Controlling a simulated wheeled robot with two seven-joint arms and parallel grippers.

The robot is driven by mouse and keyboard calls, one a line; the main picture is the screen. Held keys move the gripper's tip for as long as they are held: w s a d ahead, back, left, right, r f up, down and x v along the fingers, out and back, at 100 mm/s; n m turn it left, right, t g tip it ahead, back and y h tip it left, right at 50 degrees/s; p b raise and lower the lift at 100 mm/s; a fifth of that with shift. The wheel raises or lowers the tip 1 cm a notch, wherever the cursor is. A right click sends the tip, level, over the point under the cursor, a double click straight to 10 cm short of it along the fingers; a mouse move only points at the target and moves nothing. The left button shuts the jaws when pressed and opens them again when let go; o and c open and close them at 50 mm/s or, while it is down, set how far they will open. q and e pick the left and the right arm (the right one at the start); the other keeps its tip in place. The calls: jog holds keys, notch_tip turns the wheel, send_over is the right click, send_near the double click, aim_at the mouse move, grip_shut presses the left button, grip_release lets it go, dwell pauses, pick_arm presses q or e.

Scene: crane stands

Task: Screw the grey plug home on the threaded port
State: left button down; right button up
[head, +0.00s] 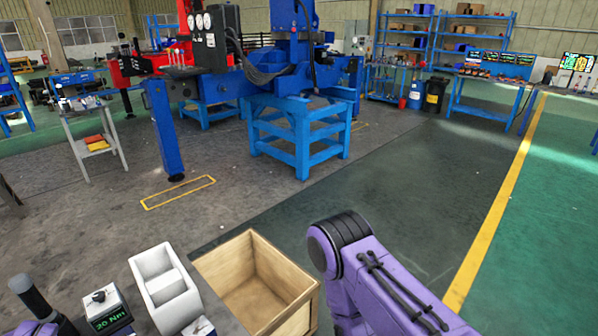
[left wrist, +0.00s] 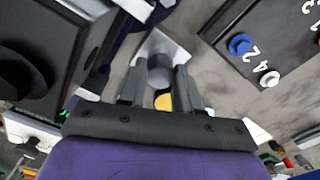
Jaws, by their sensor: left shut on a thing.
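In the left wrist view my left gripper (left wrist: 160,88) is shut on the grey plug (left wrist: 160,72), a short grey cylinder between its two fingertips. A pale, angular plate (left wrist: 172,46) shows just behind the plug. I cannot tell whether the plug touches it, and no port thread is visible. A yellow round patch (left wrist: 163,101) shows between the fingers. In the head view neither gripper can be made out. My right arm's purple links fill the lower right, and its gripper is out of the picture.
In the left wrist view a dark panel (left wrist: 285,35) with numbered blue and white knobs is at upper right. A dark box (left wrist: 50,50) is at left. In the head view a white divided bin (head: 152,262), a small display unit (head: 106,312) and an open wooden crate (head: 302,318) stand nearby.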

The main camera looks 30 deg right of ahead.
pick_arm(q)
jog(key=shift+m, duration=0.5)
jog(key=c, duration=0.7)
grip_release()
jog(key=shift+c, duration=0.8)
